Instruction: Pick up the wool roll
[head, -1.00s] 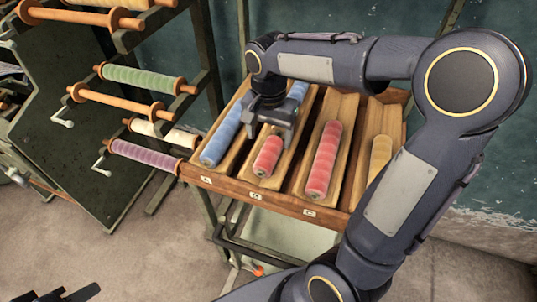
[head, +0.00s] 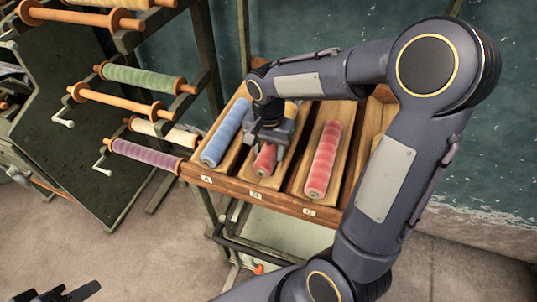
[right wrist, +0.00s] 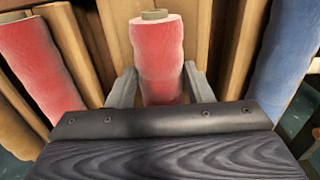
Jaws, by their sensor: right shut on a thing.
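A short red wool roll (head: 264,161) lies in the second wooden trough from the left on the cart. My right gripper (head: 268,146) is down over it, shut on it, and covers much of it. In the right wrist view the red roll (right wrist: 158,55) with its tan core end stands between the two grey fingers (right wrist: 160,88). Whether it touches the trough cannot be told. My left gripper (head: 70,295) shows only as dark tips at the bottom left edge; its opening is unclear.
A blue roll (head: 226,132) lies in the trough to the left and a longer red roll (head: 323,160) to the right. My right arm covers the trough at far right. A rack with a green roll (head: 142,79) and a purple roll (head: 145,154) stands at the left.

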